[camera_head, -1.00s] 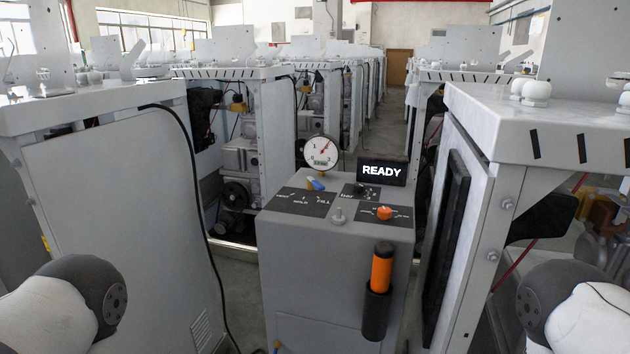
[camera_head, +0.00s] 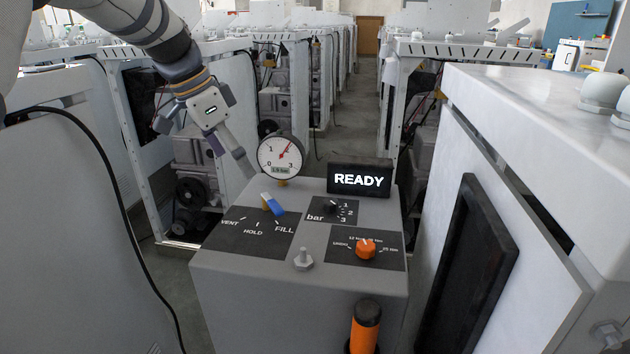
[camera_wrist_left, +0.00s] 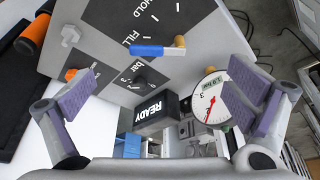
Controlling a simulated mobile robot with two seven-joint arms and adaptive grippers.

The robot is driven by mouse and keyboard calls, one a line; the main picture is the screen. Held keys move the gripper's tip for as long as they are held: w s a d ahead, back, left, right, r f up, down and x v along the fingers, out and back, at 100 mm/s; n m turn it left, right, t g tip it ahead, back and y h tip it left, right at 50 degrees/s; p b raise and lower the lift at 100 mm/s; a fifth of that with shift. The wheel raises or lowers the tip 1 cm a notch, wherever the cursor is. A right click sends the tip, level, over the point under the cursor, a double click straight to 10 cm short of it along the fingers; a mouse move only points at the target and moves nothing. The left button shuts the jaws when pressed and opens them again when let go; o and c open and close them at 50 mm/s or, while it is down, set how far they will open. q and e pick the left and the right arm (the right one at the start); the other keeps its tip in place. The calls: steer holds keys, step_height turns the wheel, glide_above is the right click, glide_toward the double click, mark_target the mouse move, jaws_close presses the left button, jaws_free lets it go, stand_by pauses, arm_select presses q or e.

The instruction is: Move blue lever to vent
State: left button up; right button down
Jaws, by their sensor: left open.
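The blue lever (camera_head: 271,204) sits on the dark panel marked VENT, HOLD and FILL (camera_head: 252,235) on top of the grey console. Its blue end points toward FILL. In the left wrist view the lever (camera_wrist_left: 147,50) lies beside the word FILL, ahead of the spread fingers. My left gripper (camera_head: 228,158) hangs behind and left of the lever, apart from it. In the left wrist view my left gripper (camera_wrist_left: 165,88) is open, with purple pads far apart and nothing between them. My right gripper is not in view.
A round gauge (camera_head: 281,156) stands behind the lever, close to my left gripper. A READY display (camera_head: 359,180), a black bar knob (camera_head: 332,207), an orange knob (camera_head: 366,249) and a bolt (camera_head: 303,258) share the console. White cabinets flank both sides.

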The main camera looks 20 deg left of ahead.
mark_target(271, 201)
arm_select(q)
steer(key=shift+m, duration=0.3)
steer(key=x, duration=0.6)
steer(key=w+d+x, duration=0.1)
steer(key=x, duration=0.3)
steer(key=shift+d+r+b, duration=0.1)
steer(key=shift+r+b, duration=0.05)
steer(key=shift+b, duration=0.25)
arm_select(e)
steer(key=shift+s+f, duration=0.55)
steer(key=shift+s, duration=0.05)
